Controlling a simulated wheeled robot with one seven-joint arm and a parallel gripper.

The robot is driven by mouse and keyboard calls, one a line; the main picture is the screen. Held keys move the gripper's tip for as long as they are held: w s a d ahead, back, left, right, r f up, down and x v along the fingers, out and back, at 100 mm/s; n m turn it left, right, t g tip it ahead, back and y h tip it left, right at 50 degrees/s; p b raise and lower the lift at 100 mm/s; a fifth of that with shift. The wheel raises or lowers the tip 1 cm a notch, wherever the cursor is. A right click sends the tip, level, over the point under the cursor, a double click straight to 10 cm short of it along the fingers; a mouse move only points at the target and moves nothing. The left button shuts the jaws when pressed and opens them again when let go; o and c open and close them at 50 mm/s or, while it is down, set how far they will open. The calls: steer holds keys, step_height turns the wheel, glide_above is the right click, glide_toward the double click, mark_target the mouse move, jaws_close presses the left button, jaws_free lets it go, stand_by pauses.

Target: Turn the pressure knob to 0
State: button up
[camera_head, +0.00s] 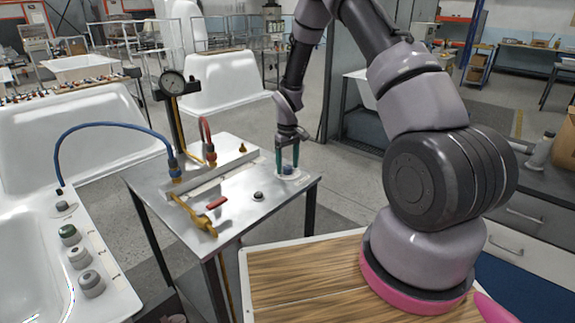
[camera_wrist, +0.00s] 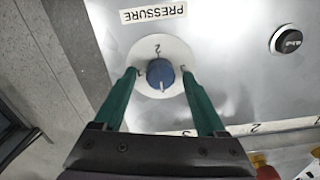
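The pressure knob (camera_wrist: 160,74) is a small blue round knob with a white pointer mark. It sits on a white dial disc (camera_wrist: 176,50) beside a PRESSURE label (camera_wrist: 153,14). In the wrist view the mark points toward the bottom of the picture, away from the printed 2 (camera_wrist: 157,47) at the top; other dial marks are partly hidden by the fingers. My gripper (camera_wrist: 159,73) is open, with one green finger on each side of the knob and visible gaps between. In the head view my gripper (camera_head: 287,152) points down over the knob (camera_head: 288,170) at the table's right corner.
The metal table (camera_head: 240,205) also carries a black-topped button (camera_head: 258,196), a red-handled yellow valve (camera_head: 203,215), hoses and a post with a gauge (camera_head: 172,83). A white tub shell (camera_head: 105,255) with several knobs stands at left. A wooden top (camera_head: 310,275) lies in front.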

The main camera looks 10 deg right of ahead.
step_height(320, 180, up, 11)
stand_by(0.7)
steer(key=shift+f, duration=0.1)
step_height(320, 180, up, 13)
steer(key=m+t, duration=0.2)
glide_above(288, 167)
steer(key=s+d, duration=0.2)
steer(key=s, duration=0.2)
steer(key=s+d+r+m+t, duration=0.1)
steer(key=s+d+r+m, duration=0.1)
steer(key=s+r, duration=0.65)
steer(key=s+d+r+m+t+y, duration=0.1)
steer(key=s+r+m+t, duration=0.1)
steer(key=s+r, duration=0.3)
steer(key=s+r+m+t+y, duration=0.1)
steer(key=s+r, duration=0.4)
steer(key=s, duration=0.7)
steer(key=shift+s+d+r+m+t, duration=0.25)
steer(key=shift+d+m+t, duration=0.25)
steer(key=shift+m, duration=0.5)
steer(key=shift+a, duration=0.1)
